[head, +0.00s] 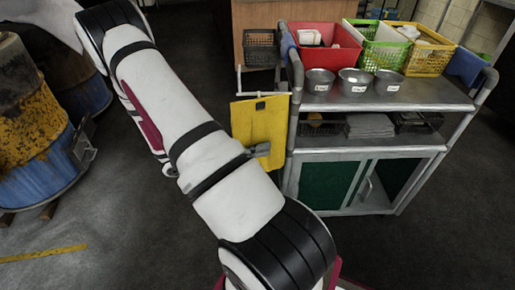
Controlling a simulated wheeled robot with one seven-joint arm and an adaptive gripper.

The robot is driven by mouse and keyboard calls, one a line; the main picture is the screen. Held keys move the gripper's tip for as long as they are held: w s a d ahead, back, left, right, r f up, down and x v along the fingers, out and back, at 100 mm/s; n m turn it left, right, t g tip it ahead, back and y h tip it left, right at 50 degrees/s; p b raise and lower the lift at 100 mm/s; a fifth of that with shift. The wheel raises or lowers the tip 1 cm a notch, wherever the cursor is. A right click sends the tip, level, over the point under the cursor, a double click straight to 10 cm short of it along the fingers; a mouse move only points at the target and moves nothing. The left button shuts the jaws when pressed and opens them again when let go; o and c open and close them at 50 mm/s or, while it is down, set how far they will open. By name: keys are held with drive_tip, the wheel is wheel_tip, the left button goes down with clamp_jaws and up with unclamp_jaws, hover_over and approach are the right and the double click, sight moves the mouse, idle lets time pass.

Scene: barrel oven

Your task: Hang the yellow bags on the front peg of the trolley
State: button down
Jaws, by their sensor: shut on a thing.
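A flat yellow bag (258,122) hangs upright at the left end of the trolley (420,97), with a small dark patch near its top. A pale peg (239,80) with an upturned end sticks out to the left from the trolley's left side, at the height of the bag's top edge. Whether the bag's top is around the peg or just beside it, I cannot tell. My gripper (259,150) is shut on the bag's lower part; only its grey tip shows beyond my white arm. I can make out only one bag; any others behind it are hidden.
Steel bowls (355,82) and red, green and yellow baskets (430,57) stand on the trolley's top. A wooden cabinet (260,13) is behind. A rusty yellow and blue barrel (38,125) stands at the left.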

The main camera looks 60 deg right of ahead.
drive_tip(key=shift+w+d+f+b, duration=0.2)
drive_tip(key=shift+w+d, duration=0.1)
drive_tip(key=shift+d, duration=0.3)
drive_tip(key=shift+w+d+f+b, duration=0.2)
drive_tip(key=shift+w+d, duration=0.15)
drive_tip(key=shift+d, duration=0.25)
drive_tip(key=shift+w+d+f+b, duration=0.2)
drive_tip(key=shift+w+d, duration=0.1)
drive_tip(key=shift+d, duration=0.3)
drive_tip(key=c, duration=1)
unclamp_jaws()
drive_tip(key=v, duration=1.2)
